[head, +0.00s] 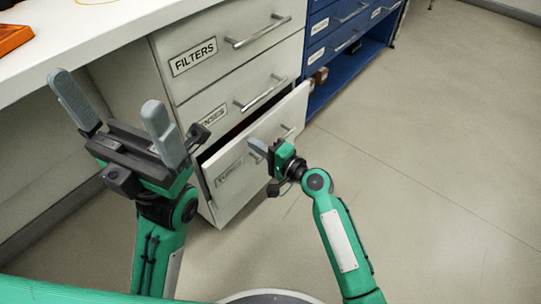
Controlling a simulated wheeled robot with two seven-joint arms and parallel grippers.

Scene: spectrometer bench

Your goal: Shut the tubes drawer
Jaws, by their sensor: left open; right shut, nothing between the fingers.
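The tubes drawer (231,184) is the bottom drawer of the white cabinet and stands partly open, with a dark gap behind its front. Its label is blurred but sits on the left of the front. Its bar handle (287,131) shows to the right of my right gripper. My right gripper (259,148) is shut and empty, at the drawer front; I cannot tell whether it touches it. My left gripper (112,100) is open and empty, raised to the left of the cabinet, fingers pointing up.
The filters drawer (222,50) and lenses drawer (250,94) above are shut. A blue cabinet (338,60) with an open lower shelf stands behind to the right. A white worktop (75,45) runs above on the left. The floor (430,150) at right is clear.

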